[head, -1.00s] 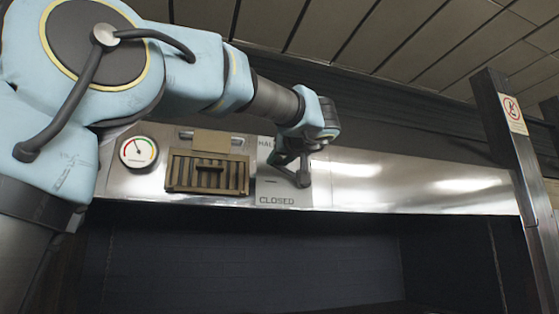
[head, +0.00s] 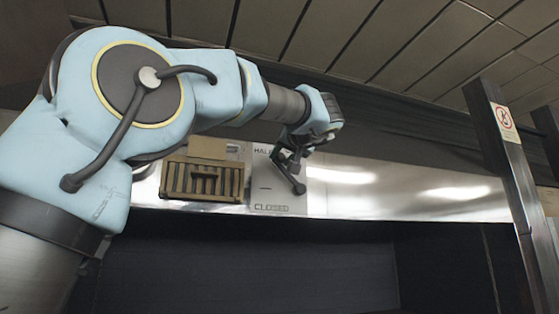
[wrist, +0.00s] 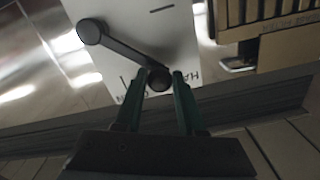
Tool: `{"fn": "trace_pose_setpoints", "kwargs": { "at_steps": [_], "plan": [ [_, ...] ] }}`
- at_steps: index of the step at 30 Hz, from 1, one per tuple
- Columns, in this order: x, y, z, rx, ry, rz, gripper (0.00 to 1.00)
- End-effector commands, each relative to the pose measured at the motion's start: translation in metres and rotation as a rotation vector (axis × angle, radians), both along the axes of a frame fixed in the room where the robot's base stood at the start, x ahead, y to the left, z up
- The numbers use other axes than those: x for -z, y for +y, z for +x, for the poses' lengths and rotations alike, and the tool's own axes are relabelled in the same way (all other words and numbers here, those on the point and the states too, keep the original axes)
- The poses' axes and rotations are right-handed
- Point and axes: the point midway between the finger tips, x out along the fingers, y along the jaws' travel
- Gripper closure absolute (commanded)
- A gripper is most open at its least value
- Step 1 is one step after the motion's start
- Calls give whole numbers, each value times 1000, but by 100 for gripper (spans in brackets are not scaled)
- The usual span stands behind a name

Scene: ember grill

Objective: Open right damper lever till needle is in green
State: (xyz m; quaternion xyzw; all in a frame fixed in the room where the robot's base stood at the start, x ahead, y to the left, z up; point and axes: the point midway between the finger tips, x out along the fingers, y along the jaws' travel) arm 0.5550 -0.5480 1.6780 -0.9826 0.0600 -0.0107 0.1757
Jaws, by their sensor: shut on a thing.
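The right damper lever (head: 291,176) is a dark bar on a pale plate (head: 268,200) marked HALF and CLOSED. In the wrist view the lever (wrist: 123,52) runs from its round pivot to a knob between my fingertips. My gripper (wrist: 159,80) is shut on this knob end, which lies close to the HALF and OPEN lettering. In the head view my gripper (head: 284,154) is at the lever's upper end, and the lever slants up and left from its pivot. The gauge and its needle are hidden behind my arm.
A brown slatted vent (head: 204,181) is left of the plate. It also shows in the wrist view (wrist: 270,22). The steel hood panel (head: 410,200) is bare to the right. A dark post (head: 505,150) with a sign stands at far right.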

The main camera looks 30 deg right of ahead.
Motion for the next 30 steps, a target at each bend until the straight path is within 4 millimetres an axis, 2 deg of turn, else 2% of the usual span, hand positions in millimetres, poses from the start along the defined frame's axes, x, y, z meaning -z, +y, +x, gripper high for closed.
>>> {"fn": "trace_pose_setpoints", "kwargs": {
  "at_steps": [6, 7, 14, 23, 26, 30],
  "plan": [
    [0, 0, 0, 0, 0, -1, 100],
    [0, 0, 0, 0, 0, -2, 59],
    [0, 0, 0, 0, 0, -2, 33],
    [1, 0, -2, 1, 1, -3, 33],
    [3, 1, -11, 3, -1, -4, 33],
    [5, 3, -36, 5, -1, -4, 33]
  ]
}}
